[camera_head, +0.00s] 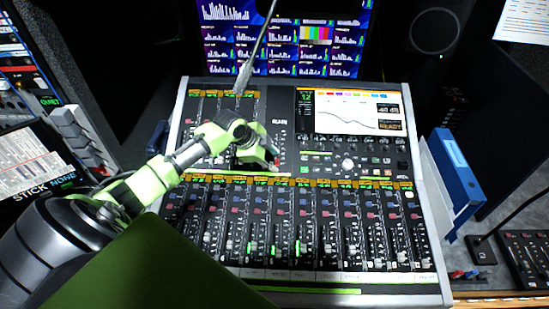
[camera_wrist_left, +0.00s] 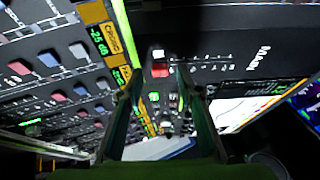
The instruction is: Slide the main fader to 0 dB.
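The mixing console (camera_head: 312,272) fills the middle of the head view. Its main fader has a red and white cap (camera_wrist_left: 160,66) on a slot in the dark panel, with scale marks and a label running to the right in the wrist view. The cap sits at the slot's end near the green strip. My left gripper (camera_head: 262,158) is over this panel; in the wrist view its two fingers (camera_wrist_left: 160,84) are apart, with the cap showing between and just beyond their tips. I cannot tell whether they touch it. In the head view the gripper hides the cap. My right gripper is not in view.
Rows of channel faders (camera_head: 300,245) lie in front of the gripper. The console's screen (camera_head: 348,112) is to its right. A gooseneck microphone (camera_head: 245,75) rises behind. A blue binder (camera_head: 455,170) stands at the right, with another small panel (camera_head: 525,255) beyond.

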